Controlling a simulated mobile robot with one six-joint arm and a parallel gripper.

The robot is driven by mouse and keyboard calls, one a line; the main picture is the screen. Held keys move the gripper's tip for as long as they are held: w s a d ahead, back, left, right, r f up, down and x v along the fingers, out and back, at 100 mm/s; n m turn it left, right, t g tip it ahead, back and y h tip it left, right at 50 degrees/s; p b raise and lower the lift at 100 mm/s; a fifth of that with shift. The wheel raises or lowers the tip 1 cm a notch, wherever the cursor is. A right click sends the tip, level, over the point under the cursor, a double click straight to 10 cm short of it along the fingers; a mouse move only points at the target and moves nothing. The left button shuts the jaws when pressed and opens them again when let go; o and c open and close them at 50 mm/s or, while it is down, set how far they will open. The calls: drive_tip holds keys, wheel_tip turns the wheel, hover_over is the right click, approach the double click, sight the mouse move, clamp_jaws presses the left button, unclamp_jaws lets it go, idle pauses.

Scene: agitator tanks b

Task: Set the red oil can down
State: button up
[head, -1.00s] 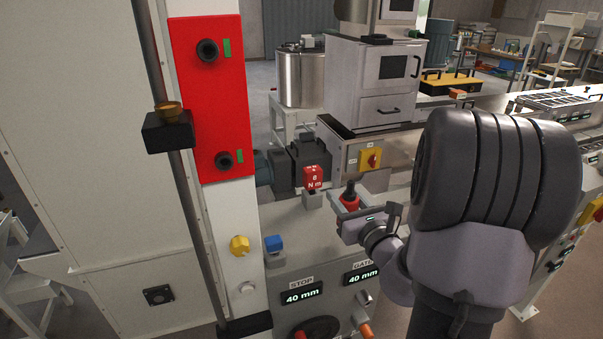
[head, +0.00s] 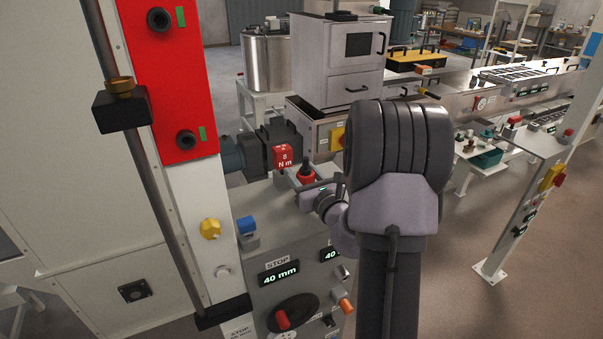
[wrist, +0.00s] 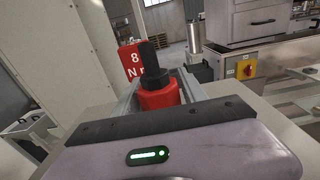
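The red oil can (head: 306,178), with a dark spout or cap on top, is upright at the end of my arm in the head view. In the wrist view the can (wrist: 158,97) sits between the two grey fingers of my gripper (wrist: 160,88), which look closed on its sides. In the head view my gripper (head: 303,182) is low over the grey machine top (head: 272,205). The can's base is hidden by the fingers and the gripper body, so I cannot tell whether it touches the surface.
A red block marked "8 N m" (head: 283,157) stands just beyond the can, with a motor (head: 275,140) behind it. A yellow switch plate (head: 337,138) is to the right.

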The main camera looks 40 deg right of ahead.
drive_tip(key=shift+o, duration=0.6)
drive_tip(key=shift+r, duration=0.1)
drive_tip(key=shift+r+p, duration=0.25)
drive_tip(key=shift+p, duration=0.05)
drive_tip(key=b+v, duration=0.1)
drive_tip(key=v, duration=1.1)
drive_tip(key=shift+f, duration=0.1)
